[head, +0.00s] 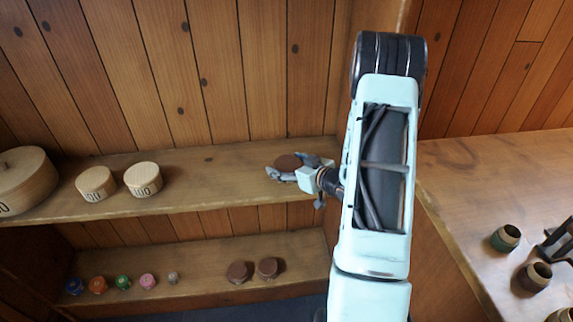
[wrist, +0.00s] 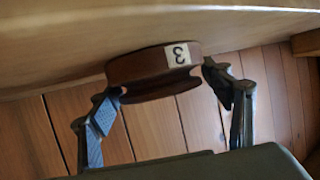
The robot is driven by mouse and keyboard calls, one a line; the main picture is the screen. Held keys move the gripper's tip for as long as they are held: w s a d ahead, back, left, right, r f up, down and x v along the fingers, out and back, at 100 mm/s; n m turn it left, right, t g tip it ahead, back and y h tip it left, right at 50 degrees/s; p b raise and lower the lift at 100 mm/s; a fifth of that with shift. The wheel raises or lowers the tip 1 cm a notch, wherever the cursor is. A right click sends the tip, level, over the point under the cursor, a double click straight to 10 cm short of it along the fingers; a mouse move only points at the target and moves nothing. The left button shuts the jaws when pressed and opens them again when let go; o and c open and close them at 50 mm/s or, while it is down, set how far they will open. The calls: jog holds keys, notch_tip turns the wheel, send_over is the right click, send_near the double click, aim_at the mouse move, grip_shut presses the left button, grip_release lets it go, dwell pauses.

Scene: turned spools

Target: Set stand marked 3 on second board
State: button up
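The stand marked 3 is a dark brown grooved spool (wrist: 150,72). In the wrist view its pale label with the 3 appears upside down. In the head view its round top (head: 288,161) shows at the right end of the upper board (head: 215,170), partly hidden by my gripper. It appears to rest on that board. My gripper (wrist: 162,80) is spread wide, with one fingertip at each side of the spool. The left fingertip overlaps its edge; a narrow gap shows at the right. In the head view my gripper (head: 292,170) is in front of the spool.
On the upper board, two pale round blocks (head: 143,179) and a large wooden disc (head: 24,180) stand left. The lower board (head: 205,270) holds two brown spools (head: 238,272) and several small coloured pieces (head: 123,282). A right-hand counter (head: 490,180) holds dark pots (head: 505,238). The upper board's middle is clear.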

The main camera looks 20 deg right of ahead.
jog(key=o, duration=0.3)
jog(key=shift+r+p, duration=0.3)
jog(key=v, duration=1.2)
jog(key=shift+f, duration=0.15)
jog(key=shift+a, duration=0.1)
